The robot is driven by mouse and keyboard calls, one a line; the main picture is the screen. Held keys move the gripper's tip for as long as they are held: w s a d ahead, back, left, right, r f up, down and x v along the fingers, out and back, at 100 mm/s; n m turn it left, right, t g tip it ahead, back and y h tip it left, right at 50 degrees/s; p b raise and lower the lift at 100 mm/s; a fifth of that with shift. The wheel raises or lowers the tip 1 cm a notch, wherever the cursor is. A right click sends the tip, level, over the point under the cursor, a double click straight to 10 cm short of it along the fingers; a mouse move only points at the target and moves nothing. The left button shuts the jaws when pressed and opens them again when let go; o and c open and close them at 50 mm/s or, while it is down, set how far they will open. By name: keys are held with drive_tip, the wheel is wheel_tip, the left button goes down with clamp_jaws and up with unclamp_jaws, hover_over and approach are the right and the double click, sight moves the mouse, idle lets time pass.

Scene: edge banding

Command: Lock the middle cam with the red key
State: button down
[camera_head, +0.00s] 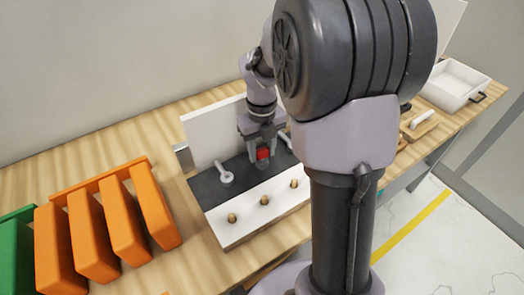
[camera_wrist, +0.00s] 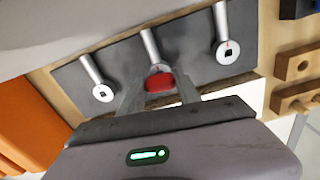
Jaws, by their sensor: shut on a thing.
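The red key (camera_head: 263,154) is held between the fingers of my gripper (camera_head: 262,150), which is shut on it. It also shows between the fingertips in the wrist view (camera_wrist: 159,84). The middle cam (camera_wrist: 158,67) is a grey round head on a light rod, just beyond the key; the key and fingers partly cover it. I cannot tell whether the key touches it. In the head view the left cam (camera_head: 226,176) shows clearly; the middle one is hidden.
The cams lie on a dark panel (camera_head: 205,190) beside a white board (camera_head: 240,230) with three brass pegs. Orange bins (camera_head: 125,220) stand at left. A white tray (camera_head: 450,85) is at far right. Wooden blocks (camera_wrist: 296,64) sit right of the panel.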

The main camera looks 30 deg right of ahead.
drive_tip(key=shift+r+p, duration=2.1)
drive_tip(key=shift+r, duration=0.95)
